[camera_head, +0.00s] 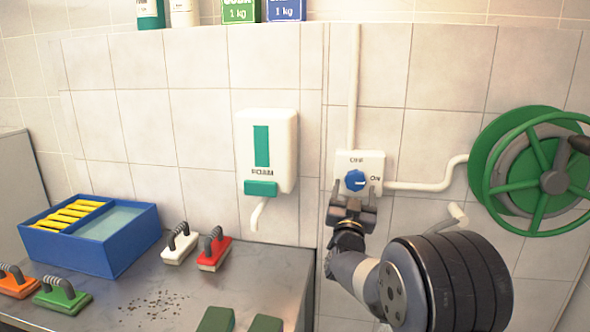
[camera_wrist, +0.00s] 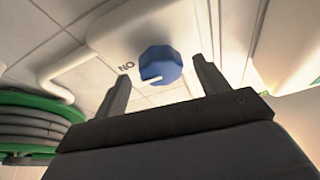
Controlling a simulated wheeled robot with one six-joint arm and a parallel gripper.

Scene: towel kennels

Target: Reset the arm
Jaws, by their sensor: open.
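My gripper (camera_head: 356,193) is raised in front of the tiled wall, just below a white switch box with a blue knob (camera_head: 355,180). The gripper is open and empty. In the wrist view, its two dark fingers (camera_wrist: 160,88) stand apart, with the blue knob (camera_wrist: 160,65) beyond and between them. Whether the fingers touch the knob cannot be told. My arm runs from the gripper down to the lower right in the head view.
A green hose reel (camera_head: 540,170) hangs on the wall to the right. A white foam dispenser (camera_head: 268,150) is to the left. The steel counter (camera_head: 180,285) holds a blue tray (camera_head: 75,255) and several brushes, including a red one (camera_head: 214,254). A pipe (camera_head: 430,185) leaves the switch box.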

